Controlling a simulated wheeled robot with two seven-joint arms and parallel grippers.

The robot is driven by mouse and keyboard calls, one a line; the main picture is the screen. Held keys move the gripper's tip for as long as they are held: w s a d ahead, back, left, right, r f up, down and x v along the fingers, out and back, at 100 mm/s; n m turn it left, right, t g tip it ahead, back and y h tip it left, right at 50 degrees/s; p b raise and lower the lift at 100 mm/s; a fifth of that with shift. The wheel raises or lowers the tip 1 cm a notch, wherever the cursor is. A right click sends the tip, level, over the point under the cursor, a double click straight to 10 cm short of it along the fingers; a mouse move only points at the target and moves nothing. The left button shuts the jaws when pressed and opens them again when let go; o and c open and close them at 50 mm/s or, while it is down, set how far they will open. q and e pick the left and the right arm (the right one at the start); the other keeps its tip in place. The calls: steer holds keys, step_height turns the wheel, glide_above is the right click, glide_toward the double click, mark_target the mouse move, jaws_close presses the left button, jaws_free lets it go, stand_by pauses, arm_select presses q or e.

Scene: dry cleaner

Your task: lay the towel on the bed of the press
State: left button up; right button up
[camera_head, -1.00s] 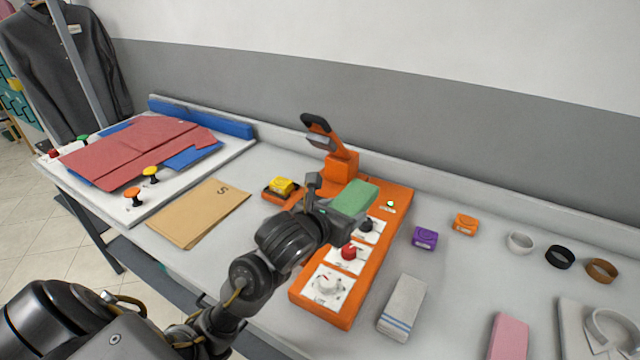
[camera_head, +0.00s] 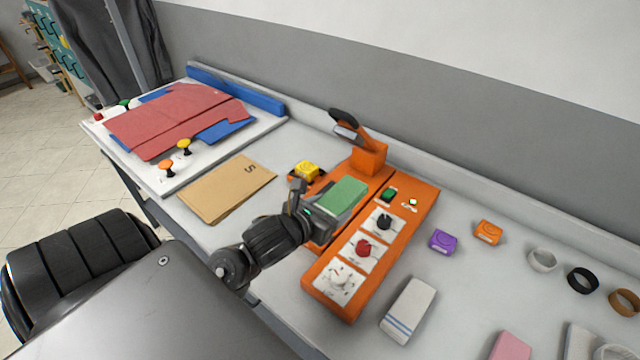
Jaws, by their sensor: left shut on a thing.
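My left gripper (camera_head: 312,209) is shut on a folded green towel (camera_head: 345,194). The towel is over the left section of the orange press (camera_head: 378,275), just left of its control panel. It hides most of the bed under it, and I cannot tell whether it touches the bed. The press's lid arm with a dark handle (camera_head: 343,118) is raised behind the towel. A folded white towel with blue stripes (camera_head: 409,308) and a pink one (camera_head: 510,347) lie on the table to the right. My right gripper is not in view.
A brown envelope (camera_head: 228,187) and a board with a red garment (camera_head: 180,118) lie further left. Purple (camera_head: 445,240) and orange (camera_head: 488,232) blocks and several rings stand to the right.

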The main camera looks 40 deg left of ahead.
mark_target(327, 203)
arm_select(q)
steer(key=a+b, duration=0.1)
steer(key=w+a+f+b, duration=0.1)
steer(key=shift+w+a+f+b, duration=0.1)
steer(key=shift+w+f+b, duration=0.1)
steer(key=shift+f+b, duration=0.15)
steer(key=shift+w+a+b, duration=0.15)
steer(key=shift+w+b, duration=0.2)
steer(key=shift+b, duration=0.35)
steer(key=shift+w+a+f+b, duration=0.25)
steer(key=shift+a+b, duration=0.3)
steer(key=shift+b, duration=0.25)
steer(key=w+a+f+b, duration=0.1)
steer(key=f+b, duration=0.1)
steer(key=w+a+f+b, duration=0.1)
steer(key=a+b, duration=0.1)
steer(key=w+a+f+b, duration=0.1)
steer(key=a+f+b, duration=0.1)
steer(key=shift+w+f, duration=0.3)
steer(key=shift+f, duration=0.05)
steer(key=shift+w+a, duration=0.15)
steer(key=shift+w+a+f+b, duration=0.1)
steer(key=shift+f+b, duration=0.2)
steer(key=f+b, duration=0.1)
steer(key=f, duration=0.1)
steer(key=f+b, duration=0.1)
steer(key=shift+w+a+f+b, duration=0.15)
steer(key=shift+a+f+b, duration=0.05)
steer(key=shift+f+b, duration=0.2)
steer(key=shift+r, duration=0.15)
